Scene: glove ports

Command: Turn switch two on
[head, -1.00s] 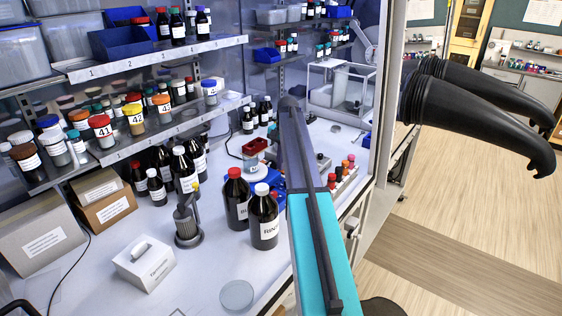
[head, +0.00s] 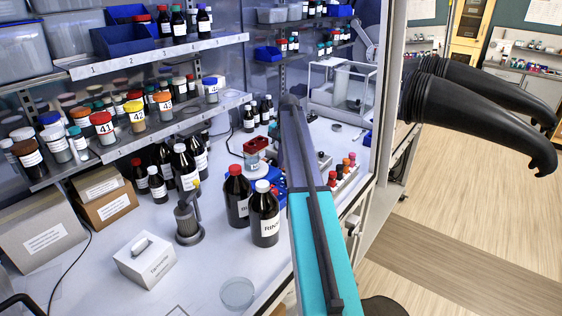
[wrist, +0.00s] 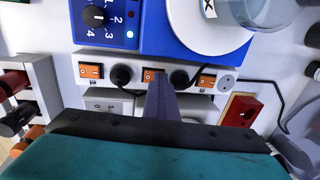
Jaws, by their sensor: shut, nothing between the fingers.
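In the wrist view a white strip (wrist: 226,82) carries three orange rocker switches: one at the left (wrist: 90,71), a middle one (wrist: 149,75) and one at the right (wrist: 206,81). Black plugs sit between them. My gripper (wrist: 161,78) is shut and empty, its tip over the right part of the middle switch and hiding some of it. I cannot tell whether the tip touches it. The switch labels are too small to read. In the head view my gripper (head: 290,104) reaches to the back of the bench, and the strip is not discernible.
A blue device with a dial (wrist: 95,17) and round white plate (wrist: 208,25) stands beside the strip. A red socket box (wrist: 241,111) lies at the right. In the head view, dark bottles (head: 264,215) stand left of my arm, and a vial rack (head: 345,178) to its right.

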